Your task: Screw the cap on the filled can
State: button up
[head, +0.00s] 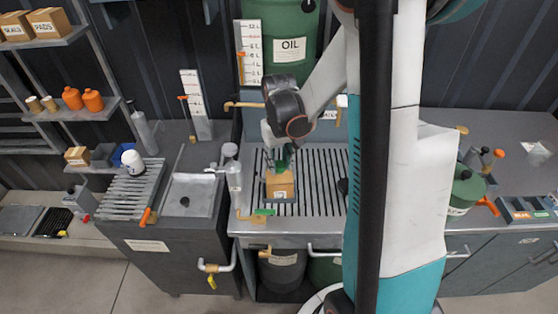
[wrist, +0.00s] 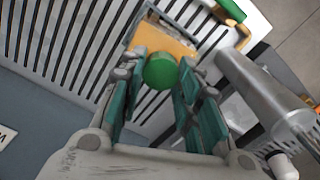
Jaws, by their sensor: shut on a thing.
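A tan, box-shaped can (head: 280,186) with a pale label stands on the slatted drain grate under the oil drum. Its tan top (wrist: 165,43) also shows in the wrist view. My gripper (head: 279,161) points down right over it. In the wrist view my gripper (wrist: 160,75) is shut on a round green cap (wrist: 160,68), which lies between the two green-padded fingers and in front of the can's top. The can's opening is hidden, and I cannot tell whether the cap touches the can.
The slatted grate (head: 318,205) is mostly clear around the can. A brass tap with a green handle (head: 264,212) is at its front edge. A grey metal cylinder (wrist: 262,88) stands close beside my gripper. A sink (head: 187,197) is at left, a dark green container (head: 464,190) at right.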

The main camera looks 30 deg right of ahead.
jog(key=shift+f+b, duration=0.7)
jog(key=shift+b, duration=0.1)
dwell(1.5)
jog(key=m+b, duration=0.1)
jog(key=m, duration=0.3)
jog(key=shift+m, duration=0.3)
jog(key=m, duration=0.3)
jog(key=shift+s+d+m+b, duration=0.1)
jog(key=shift+m+b, duration=0.25)
jog(key=shift+m, duration=0.45)
jog(key=m, duration=0.4)
jog(key=shift+m+b, duration=0.3)
jog(key=shift+b, duration=0.05)
